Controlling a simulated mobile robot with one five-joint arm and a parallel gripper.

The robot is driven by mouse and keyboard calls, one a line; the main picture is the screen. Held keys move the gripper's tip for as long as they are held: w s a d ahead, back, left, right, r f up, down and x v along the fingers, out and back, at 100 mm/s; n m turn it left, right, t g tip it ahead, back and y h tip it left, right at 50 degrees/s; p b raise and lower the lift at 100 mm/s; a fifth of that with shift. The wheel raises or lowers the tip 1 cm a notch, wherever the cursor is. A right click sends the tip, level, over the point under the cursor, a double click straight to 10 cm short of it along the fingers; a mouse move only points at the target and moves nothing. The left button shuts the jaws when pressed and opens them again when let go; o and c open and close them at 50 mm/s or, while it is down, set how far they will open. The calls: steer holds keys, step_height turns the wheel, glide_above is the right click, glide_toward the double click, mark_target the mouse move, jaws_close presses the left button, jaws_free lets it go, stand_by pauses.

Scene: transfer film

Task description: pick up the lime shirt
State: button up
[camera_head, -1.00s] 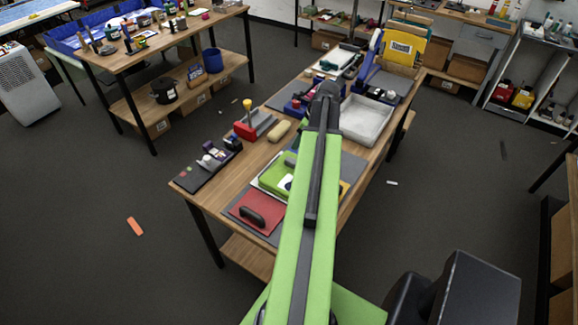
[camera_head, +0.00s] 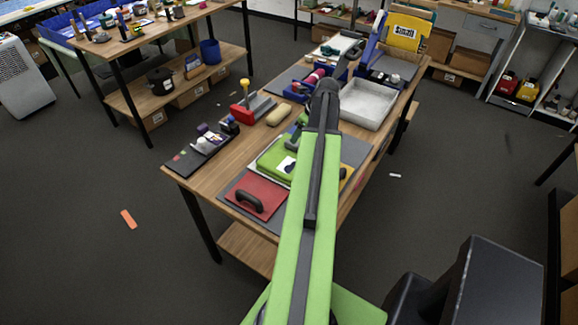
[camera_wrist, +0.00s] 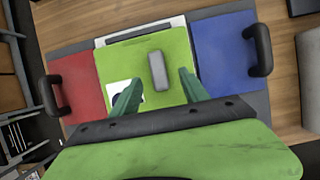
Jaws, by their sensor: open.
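The lime shirt (camera_head: 268,160) is a flat lime-green square on the worktable, partly hidden behind my arm in the head view. In the wrist view the lime shirt (camera_wrist: 178,42) lies between a red panel and a blue panel. A grey rounded bar (camera_wrist: 158,70) sits on or over its middle, and a white patch with a dark mark is at its left. My gripper (camera_wrist: 159,77) is open, its two green fingers pointing at the lime shirt from above, one on each side of the grey bar. Contact cannot be told.
The red panel (camera_head: 258,193) and blue panel (camera_wrist: 222,50) carry dark handles. On the table are a yellow roll (camera_head: 278,116), a red-based tool (camera_head: 247,106), a dark tray of small items (camera_head: 200,150) and a grey tray (camera_head: 366,107). The floor alongside is mostly clear.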

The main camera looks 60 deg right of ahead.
mark_target(289, 155)
steer(key=shift+w, duration=0.1)
steer(key=b+x, duration=0.5)
steer(key=shift+a+f, duration=0.15)
steer(key=shift+f, duration=0.15)
steer(key=shift+r, duration=0.15)
steer(key=shift+c, duration=0.3)
jaws_close()
stand_by(0.7)
